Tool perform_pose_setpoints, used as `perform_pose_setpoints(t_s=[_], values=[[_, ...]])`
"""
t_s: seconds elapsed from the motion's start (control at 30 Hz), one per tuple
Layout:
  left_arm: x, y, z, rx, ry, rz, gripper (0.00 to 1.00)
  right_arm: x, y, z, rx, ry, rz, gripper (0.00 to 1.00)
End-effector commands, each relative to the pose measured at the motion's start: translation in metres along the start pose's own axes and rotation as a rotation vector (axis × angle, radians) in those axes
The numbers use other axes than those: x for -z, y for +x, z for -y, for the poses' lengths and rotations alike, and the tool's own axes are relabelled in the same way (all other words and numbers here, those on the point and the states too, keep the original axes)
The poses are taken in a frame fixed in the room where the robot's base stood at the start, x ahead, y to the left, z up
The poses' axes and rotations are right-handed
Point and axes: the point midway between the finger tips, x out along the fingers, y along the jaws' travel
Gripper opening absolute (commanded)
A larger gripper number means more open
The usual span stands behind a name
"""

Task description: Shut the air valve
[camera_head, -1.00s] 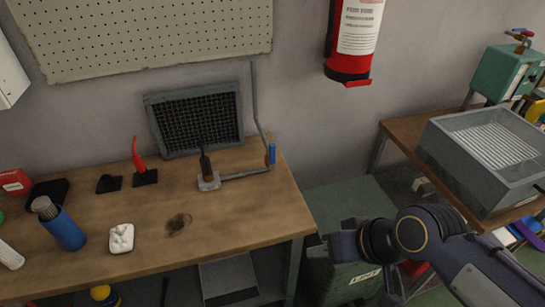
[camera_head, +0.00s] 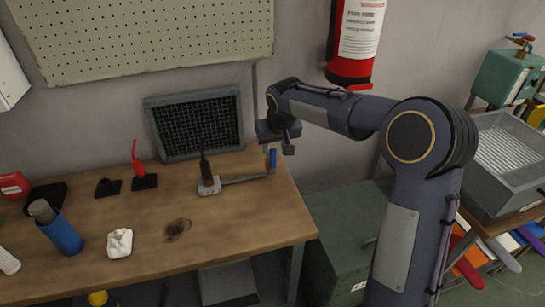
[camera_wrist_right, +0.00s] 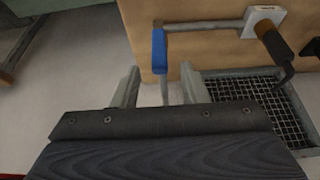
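The air valve's blue lever (camera_head: 272,159) is at the right end of the workbench, on a thin grey pipe. The lever stands roughly upright, across the short horizontal pipe (camera_head: 243,179) that runs to a grey block. It also shows in the right wrist view (camera_wrist_right: 159,50), just beyond the fingertips. My right gripper (camera_head: 278,139) is above and close to the lever. In the right wrist view its two fingers (camera_wrist_right: 160,87) are apart, with the pipe seen between them and the lever ahead. I cannot see contact. My left gripper is not in view.
A black-handled tool (camera_head: 205,168) stands on the grey block. A dark mesh grille (camera_head: 196,122) leans at the wall behind. A green cabinet (camera_head: 345,225) stands right of the bench.

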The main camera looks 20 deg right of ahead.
Motion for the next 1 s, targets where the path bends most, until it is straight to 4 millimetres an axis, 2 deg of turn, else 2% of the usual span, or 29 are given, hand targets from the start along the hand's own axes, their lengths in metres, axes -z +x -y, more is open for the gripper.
perform_pose_setpoints(t_s=[0.2,0.4,0.57,0.8,1.0], values=[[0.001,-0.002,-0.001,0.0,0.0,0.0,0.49,-0.002,0.035,0.0,0.0,0.0,0.006,0.4],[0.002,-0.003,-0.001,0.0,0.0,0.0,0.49,-0.001,0.061,0.0,0.001,-0.001,0.003,0.4],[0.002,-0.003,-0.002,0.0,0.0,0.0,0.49,-0.001,0.07,-0.001,0.001,0.001,0.002,0.4],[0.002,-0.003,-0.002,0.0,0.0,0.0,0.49,-0.001,0.07,-0.001,0.001,0.001,0.001,0.4],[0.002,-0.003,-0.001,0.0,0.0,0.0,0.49,-0.001,0.07,-0.001,0.001,0.0,0.001,0.14]])
